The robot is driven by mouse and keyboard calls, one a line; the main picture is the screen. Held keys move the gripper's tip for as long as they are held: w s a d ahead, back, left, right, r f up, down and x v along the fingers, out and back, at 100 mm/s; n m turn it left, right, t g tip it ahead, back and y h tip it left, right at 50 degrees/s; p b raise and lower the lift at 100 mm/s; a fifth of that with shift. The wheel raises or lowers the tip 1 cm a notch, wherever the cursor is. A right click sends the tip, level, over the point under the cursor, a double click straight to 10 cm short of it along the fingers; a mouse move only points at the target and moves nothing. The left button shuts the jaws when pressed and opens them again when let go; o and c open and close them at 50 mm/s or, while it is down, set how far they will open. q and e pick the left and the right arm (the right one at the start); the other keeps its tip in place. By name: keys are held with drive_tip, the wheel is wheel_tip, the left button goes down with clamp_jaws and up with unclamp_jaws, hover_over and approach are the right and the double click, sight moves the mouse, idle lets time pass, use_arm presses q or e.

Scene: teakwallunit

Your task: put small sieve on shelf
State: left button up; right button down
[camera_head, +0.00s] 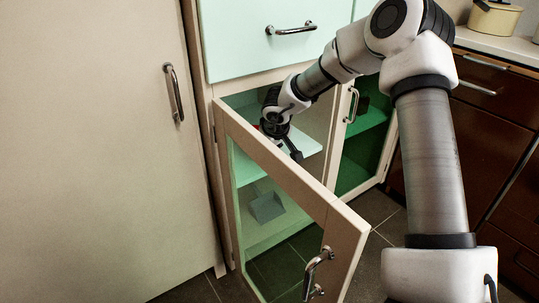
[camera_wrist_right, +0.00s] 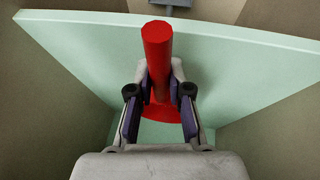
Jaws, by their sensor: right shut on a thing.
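The small sieve (camera_wrist_right: 157,45) is red, with a thick round handle pointing up in the right wrist view and a wider red part below, partly hidden between the fingers. My right gripper (camera_wrist_right: 160,100) is shut on its handle. In the head view my right gripper (camera_head: 277,130) is inside the open cabinet, and only a small red patch shows beside it. The pale green shelf (camera_head: 307,146) is close to the gripper; it also fills much of the right wrist view (camera_wrist_right: 75,55). I cannot tell whether the sieve touches the shelf. My left gripper is out of view.
An open glass door (camera_head: 345,232) with a metal handle stands in front of the cabinet, close to my right arm. A grey object (camera_head: 266,207) shows through its glass, lower down. A second glass door (camera_head: 362,140) is on the right. A tall beige door (camera_head: 95,150) is on the left.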

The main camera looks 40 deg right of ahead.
drive_tip(key=shift+f, duration=0.1)
drive_tip(key=shift+f+p, duration=0.1)
drive_tip(key=shift+p, duration=0.2)
drive_tip(key=c, duration=1.1)
unclamp_jaws()
drive_tip(key=shift+f, duration=0.15)
drive_tip(key=shift+w, duration=0.1)
drive_tip(key=shift+b, duration=0.3)
drive_tip(key=p+v, duration=0.5)
drive_tip(key=v, duration=0.2)
drive_tip(key=shift+w+d+r, duration=0.1)
drive_tip(key=shift+w+r, duration=0.05)
drive_tip(key=shift+r, duration=0.05)
drive_tip(key=shift+s+r, duration=0.25)
